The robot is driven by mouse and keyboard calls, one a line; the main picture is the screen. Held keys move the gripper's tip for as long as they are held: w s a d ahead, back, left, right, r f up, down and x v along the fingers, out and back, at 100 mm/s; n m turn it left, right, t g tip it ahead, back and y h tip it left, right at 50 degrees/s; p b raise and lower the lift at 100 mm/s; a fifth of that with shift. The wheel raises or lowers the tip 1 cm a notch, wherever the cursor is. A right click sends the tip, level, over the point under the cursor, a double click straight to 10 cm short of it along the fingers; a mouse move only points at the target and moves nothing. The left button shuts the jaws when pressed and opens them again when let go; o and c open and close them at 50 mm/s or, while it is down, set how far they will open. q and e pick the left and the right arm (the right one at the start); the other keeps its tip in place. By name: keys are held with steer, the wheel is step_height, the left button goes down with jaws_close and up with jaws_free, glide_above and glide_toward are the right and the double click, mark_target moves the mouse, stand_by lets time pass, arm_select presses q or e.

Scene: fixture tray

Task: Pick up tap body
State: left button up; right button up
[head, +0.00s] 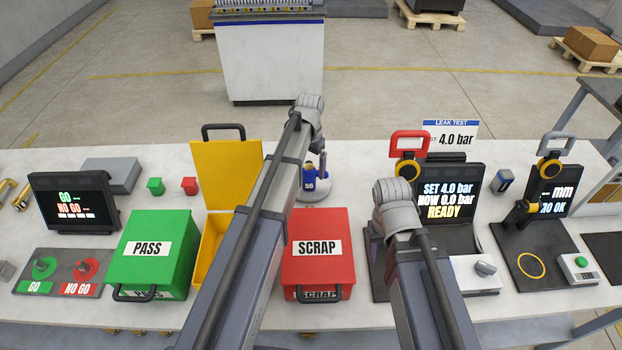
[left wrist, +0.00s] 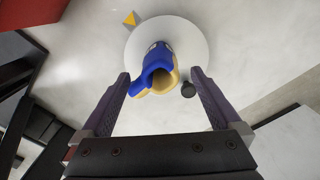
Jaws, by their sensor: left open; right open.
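The tap body (head: 309,181) is blue with a "55" mark and stands on a round pale plate (head: 324,194) behind the red box; my left arm partly hides it. In the left wrist view the tap body (left wrist: 152,72) shows blue with brass-coloured parts, on the round white plate (left wrist: 190,38). My left gripper (left wrist: 161,76) is open, with its two fingertips on either side of the tap body and a gap to each. My right gripper (head: 374,240) is mostly hidden behind its own arm, beside the leak test station; nothing shows in it.
A red SCRAP box (head: 318,240) and a green PASS box (head: 150,245) stand in front, with an open yellow box (head: 212,235) between them. The leak test screen (head: 447,200) and another gauge station (head: 545,220) are to the right. Small green and red blocks (head: 189,186) lie at the left.

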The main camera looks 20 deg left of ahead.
mark_target(309, 177)
arm_select(q)
steer(key=shift+s+a+f+b, duration=0.1)
steer(key=shift+s+f+b, duration=0.05)
steer(key=shift+f+b, duration=2.5)
arm_select(e)
steer(key=shift+f, duration=2.65)
arm_select(q)
steer(key=shift+r, duration=0.1)
steer(key=shift+c, duration=0.2)
arm_select(e)
steer(key=shift+r, duration=0.15)
arm_select(q)
jaws_close()
